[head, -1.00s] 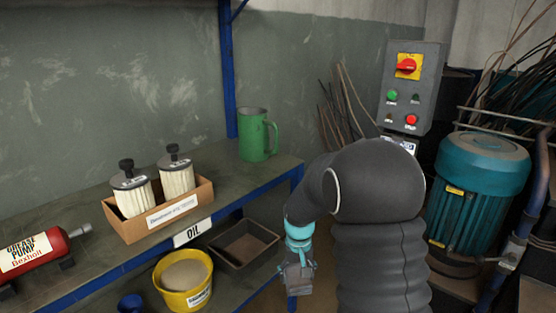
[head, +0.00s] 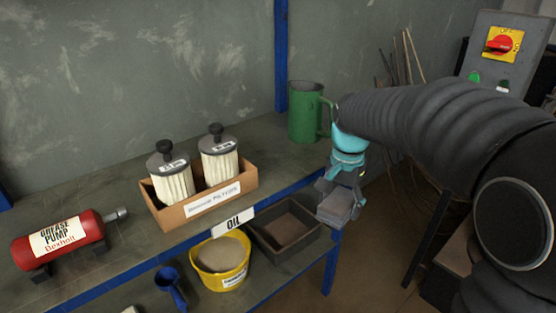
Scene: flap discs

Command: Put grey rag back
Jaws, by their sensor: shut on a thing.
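My gripper (head: 342,187), below a teal wrist, is shut on a grey rag (head: 338,207) that shows as a small grey block shape between and below its fingers. The rag hangs in the air just off the right end of the shelf unit, to the right of a dark open tray (head: 318,239) on the lower shelf. The fingers hide part of the rag.
The upper shelf (head: 110,200) holds a red grease pump (head: 60,241), a cardboard box (head: 213,208) with two filters and a green jug (head: 305,112). A yellow tub (head: 220,281) and a blue scoop (head: 170,284) are below. A control box (head: 507,60) stands at right.

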